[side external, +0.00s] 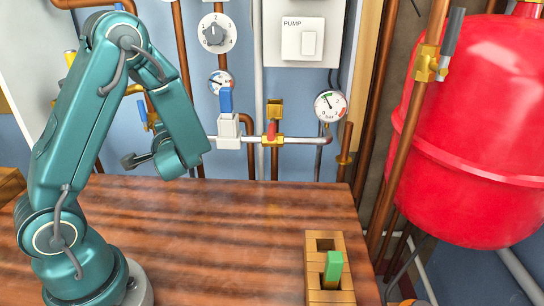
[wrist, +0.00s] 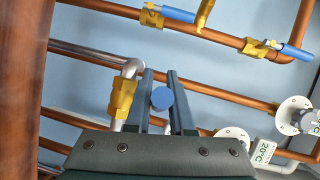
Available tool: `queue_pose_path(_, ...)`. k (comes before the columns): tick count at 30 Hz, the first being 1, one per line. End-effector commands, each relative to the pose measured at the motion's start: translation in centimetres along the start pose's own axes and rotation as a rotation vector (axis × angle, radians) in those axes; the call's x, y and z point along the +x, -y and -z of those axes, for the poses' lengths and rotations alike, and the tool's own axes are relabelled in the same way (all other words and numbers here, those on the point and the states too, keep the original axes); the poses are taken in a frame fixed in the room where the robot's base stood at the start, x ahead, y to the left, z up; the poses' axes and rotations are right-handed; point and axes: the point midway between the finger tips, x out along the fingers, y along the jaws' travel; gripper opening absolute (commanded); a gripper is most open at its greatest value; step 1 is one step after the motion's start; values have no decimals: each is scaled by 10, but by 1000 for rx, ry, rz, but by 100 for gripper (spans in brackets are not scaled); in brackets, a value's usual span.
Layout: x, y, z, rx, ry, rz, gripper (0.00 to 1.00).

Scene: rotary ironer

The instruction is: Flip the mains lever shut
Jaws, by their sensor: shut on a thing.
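In the wrist view my gripper (wrist: 161,78) has its two dark fingers closed on a round blue handle end (wrist: 162,98), seen nearly end-on between them. A brass valve body (wrist: 122,97) on a silver pipe elbow is just left of the fingers. I cannot tell from a label whether the blue handle is the mains lever; its shaft is hidden. In the side external view my fingers are hidden behind my own wrist. A blue lever (side external: 143,112) on a brass fitting shows just above my wrist there.
Other levers are a blue one (side external: 226,100), a red one (side external: 271,130) and a grey one (side external: 453,32). Gauges and a pump switch (side external: 308,43) are on the wall. A red tank (side external: 478,120) fills the right. A wooden block (side external: 313,265) holds a green piece. The bench middle is clear.

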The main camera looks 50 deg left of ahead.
Motion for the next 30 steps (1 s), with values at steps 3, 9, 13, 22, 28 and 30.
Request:
queue_pose_path(3,-1,0,0,2,1,0,0)
queue_pose_path(9,-1,0,0,0,7,2,0)
queue_pose_path(13,-2,1,1,-9,57,15,0)
queue_pose_path(22,-8,-1,3,-43,279,46,0)
queue_pose_path(28,-12,-1,3,-54,371,56,0)
queue_pose_path(30,-12,-1,3,-54,384,57,0)
